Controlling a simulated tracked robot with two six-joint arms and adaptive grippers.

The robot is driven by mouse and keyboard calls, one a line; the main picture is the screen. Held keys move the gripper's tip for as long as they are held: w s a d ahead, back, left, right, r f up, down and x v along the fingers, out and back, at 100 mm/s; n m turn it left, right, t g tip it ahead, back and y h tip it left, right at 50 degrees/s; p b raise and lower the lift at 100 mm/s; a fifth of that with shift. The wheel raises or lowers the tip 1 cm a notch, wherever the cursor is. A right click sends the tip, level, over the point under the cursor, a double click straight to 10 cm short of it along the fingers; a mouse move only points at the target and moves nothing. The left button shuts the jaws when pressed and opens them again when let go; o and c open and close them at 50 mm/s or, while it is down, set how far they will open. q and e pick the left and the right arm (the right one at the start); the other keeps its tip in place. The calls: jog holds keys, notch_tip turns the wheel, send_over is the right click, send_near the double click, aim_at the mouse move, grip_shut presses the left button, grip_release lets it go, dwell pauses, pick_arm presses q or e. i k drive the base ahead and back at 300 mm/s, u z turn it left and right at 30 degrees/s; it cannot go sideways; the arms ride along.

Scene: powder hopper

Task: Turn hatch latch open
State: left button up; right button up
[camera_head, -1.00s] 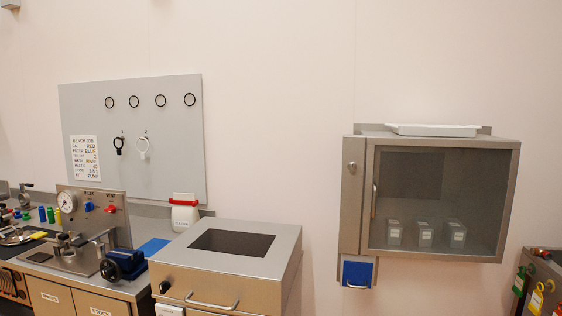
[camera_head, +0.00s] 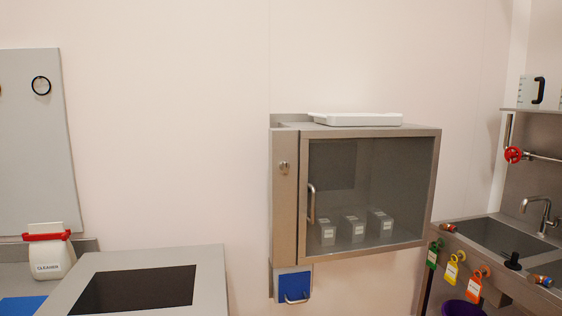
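A steel wall cabinet (camera_head: 436,190) with a dark glass door (camera_head: 385,170) hangs right of centre; the door looks shut. A vertical bar handle (camera_head: 310,203) is on the door's left edge. A small round latch or lock (camera_head: 283,167) sits high on the narrow panel left of the door; I cannot tell how it is turned or whether it is the hatch latch. A blue panel (camera_head: 294,286) with a small handle is below that panel. Neither of my grippers is in view.
A steel unit with a dark top opening (camera_head: 135,289) stands at lower left, beside a white cleaner bottle (camera_head: 49,251). A sink counter (camera_head: 500,240) with coloured tags (camera_head: 452,270) is at right. A white tray (camera_head: 358,119) lies on the cabinet.

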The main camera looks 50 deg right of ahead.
aim_at(283, 166)
jog(key=z, duration=0.4)
jog(key=i, duration=0.75)
jog(key=z, duration=0.7)
jog(key=k, duration=0.75)
jog(key=z, duration=0.25)
jog(key=i, duration=0.75)
jog(key=u, duration=0.15)
